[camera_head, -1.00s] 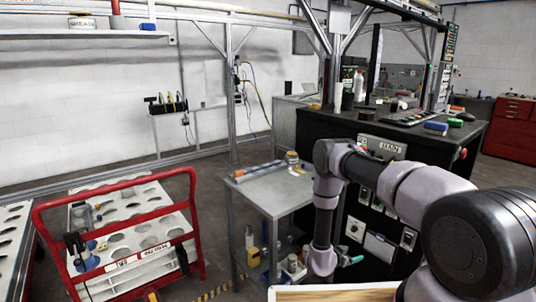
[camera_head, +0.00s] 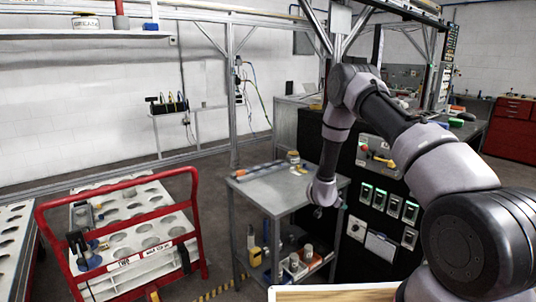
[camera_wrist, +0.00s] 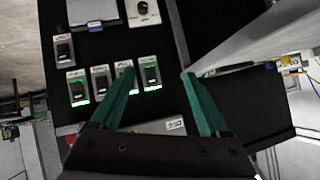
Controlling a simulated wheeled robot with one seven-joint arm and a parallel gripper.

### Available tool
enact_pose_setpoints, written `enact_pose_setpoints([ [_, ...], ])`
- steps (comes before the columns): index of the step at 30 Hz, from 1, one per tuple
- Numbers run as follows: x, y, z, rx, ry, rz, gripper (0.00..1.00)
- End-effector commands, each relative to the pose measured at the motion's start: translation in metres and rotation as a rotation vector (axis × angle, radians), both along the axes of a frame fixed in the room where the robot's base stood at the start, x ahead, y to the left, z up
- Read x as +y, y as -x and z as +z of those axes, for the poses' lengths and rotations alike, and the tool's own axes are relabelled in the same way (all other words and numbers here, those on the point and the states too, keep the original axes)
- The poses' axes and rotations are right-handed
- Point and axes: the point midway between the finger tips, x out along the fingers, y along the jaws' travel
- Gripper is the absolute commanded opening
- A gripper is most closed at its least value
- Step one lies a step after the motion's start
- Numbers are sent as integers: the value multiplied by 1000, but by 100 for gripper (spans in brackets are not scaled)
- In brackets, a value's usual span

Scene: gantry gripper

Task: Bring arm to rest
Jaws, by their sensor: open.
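My gripper (camera_wrist: 157,80) shows in the wrist view as two green fingers spread apart, with nothing between them. Beyond the fingers is the black cabinet front (camera_wrist: 105,52) with several switches, some lit green. In the head view my gripper is small, at the end of the wrist (camera_head: 322,208), in front of the grey side table's right edge and left of the switch panel. Its fingers are mostly hidden there. My arm is raised and bent, with its forearm hanging down.
A grey side table (camera_head: 268,192) stands left of the black cabinet (camera_head: 340,262). A red-framed cart (camera_head: 194,215) with a holed tray stands at left. A wooden-edged board (camera_head: 335,294) lies at the bottom. Floor shows between cart and table.

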Motion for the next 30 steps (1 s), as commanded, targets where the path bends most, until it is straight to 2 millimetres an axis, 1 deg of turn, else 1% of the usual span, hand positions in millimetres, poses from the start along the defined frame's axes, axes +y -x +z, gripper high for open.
enact_pose_setpoints([
  [1,5,-11,35,-16,-41,21,79],
  [2,9,-15,52,-18,-65,35,79],
  [3,13,-19,73,-21,-94,56,79],
  [5,20,-22,106,-24,-136,88,79],
  [6,24,-22,128,-23,-162,111,79],
  [7,27,-22,145,-25,-181,129,79],
  [8,30,-21,161,-24,-196,148,79],
  [9,34,-19,182,-23,-219,172,79],
  [11,39,-13,214,-20,-248,209,79],
  [12,42,-7,235,-16,-267,234,79],
  [14,47,3,265,-13,-289,273,79],
  [15,50,11,284,-7,-304,299,79],
  [17,54,26,313,1,-321,339,79],
  [18,56,37,330,8,-330,364,79],
  [20,59,56,356,17,-343,402,79],
  [21,60,69,371,26,-348,427,79],
  [23,63,91,394,40,-355,463,79],
  [24,64,106,407,49,-357,487,79],
  [26,65,131,426,65,-358,521,79],
  [27,65,148,437,77,-357,542,79],
  [29,65,175,452,95,-354,572,79],
  [30,65,193,461,107,-351,590,79],
])
